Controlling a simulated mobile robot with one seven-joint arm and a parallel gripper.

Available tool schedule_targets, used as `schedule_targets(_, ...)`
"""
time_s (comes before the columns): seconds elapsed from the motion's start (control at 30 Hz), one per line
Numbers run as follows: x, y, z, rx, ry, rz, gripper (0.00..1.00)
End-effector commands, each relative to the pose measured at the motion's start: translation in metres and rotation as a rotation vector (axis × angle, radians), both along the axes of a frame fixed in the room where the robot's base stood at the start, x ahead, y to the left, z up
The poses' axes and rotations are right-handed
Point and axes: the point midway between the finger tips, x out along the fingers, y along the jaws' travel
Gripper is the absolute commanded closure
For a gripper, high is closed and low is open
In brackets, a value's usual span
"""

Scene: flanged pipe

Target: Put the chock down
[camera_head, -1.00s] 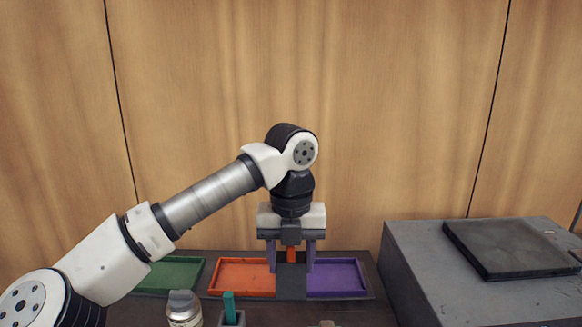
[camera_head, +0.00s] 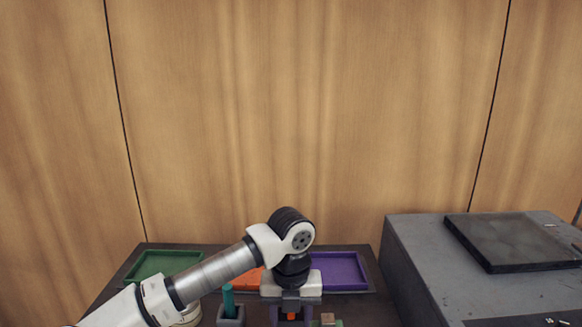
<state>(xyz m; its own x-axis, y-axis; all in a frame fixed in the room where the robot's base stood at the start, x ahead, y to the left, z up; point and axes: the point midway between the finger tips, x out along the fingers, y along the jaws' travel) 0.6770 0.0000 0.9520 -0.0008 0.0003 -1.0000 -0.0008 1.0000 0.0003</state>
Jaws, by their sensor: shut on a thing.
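My gripper (camera_head: 291,314) points down at the bottom edge of the view, in front of the trays. Its two purple-grey fingers are shut on the chock's orange upper part (camera_head: 291,316). The chock's grey lower body is cut off by the bottom edge, so I cannot tell whether it touches a surface.
A green tray (camera_head: 140,272), a partly covered orange tray (camera_head: 246,283) and a purple tray (camera_head: 365,286) line the table's back. A teal-topped grey block (camera_head: 230,312) stands left of my gripper, a brown-topped piece (camera_head: 328,320) close right. A grey cabinet (camera_head: 410,270) bounds the right side.

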Motion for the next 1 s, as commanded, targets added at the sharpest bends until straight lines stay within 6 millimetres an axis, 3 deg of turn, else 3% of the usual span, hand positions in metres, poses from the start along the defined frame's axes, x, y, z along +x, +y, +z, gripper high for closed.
schedule_targets(0.33,0.0,0.0,-0.057,-0.001,-0.001,0.0,0.83)
schedule_targets(0.37,0.001,0.0,-0.052,0.002,-0.006,0.0,0.89)
schedule_targets(0.63,-0.006,0.009,-0.008,0.003,-0.006,0.001,0.88)
schedule_targets(1.0,-0.006,0.008,0.07,0.002,-0.005,0.001,0.88)
